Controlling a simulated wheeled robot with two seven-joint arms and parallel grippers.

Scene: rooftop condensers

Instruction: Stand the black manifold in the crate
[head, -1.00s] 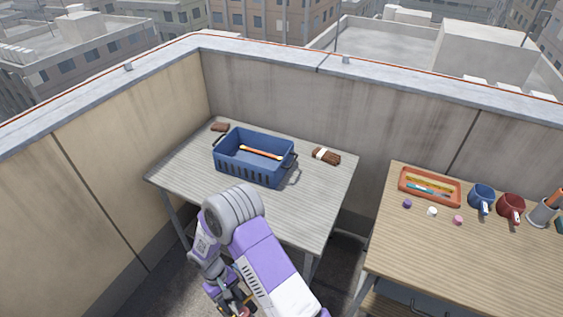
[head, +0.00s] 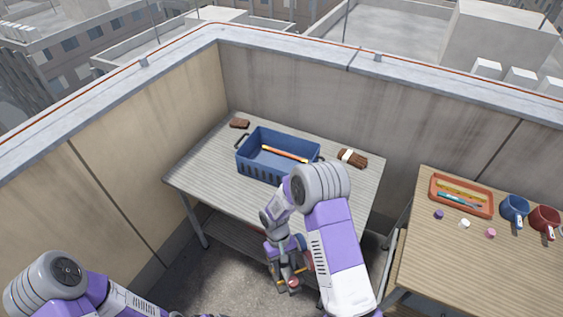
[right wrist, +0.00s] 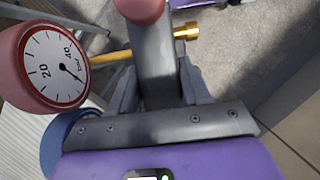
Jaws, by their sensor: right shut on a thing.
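The blue crate (head: 266,169) stands on the grey table at the back, with an orange-and-white strip (head: 285,154) inside it. My right gripper (head: 287,272) is low in front of that table, below the level of its top and apart from the crate. It is shut on the manifold, whose dark body is mostly hidden by the fingers. In the right wrist view a red-rimmed gauge (right wrist: 43,67), a brass fitting (right wrist: 187,32) and part of a blue round piece (right wrist: 56,143) show around the fingers. My left arm enters at the lower left; its gripper is out of view.
On the grey table (head: 208,172) lie a brown block (head: 239,123) behind the crate and a brown banded bundle (head: 352,158) to its right. A wooden table (head: 470,265) at right holds an orange tray (head: 433,196), mugs and small pieces. Walls enclose the back and left.

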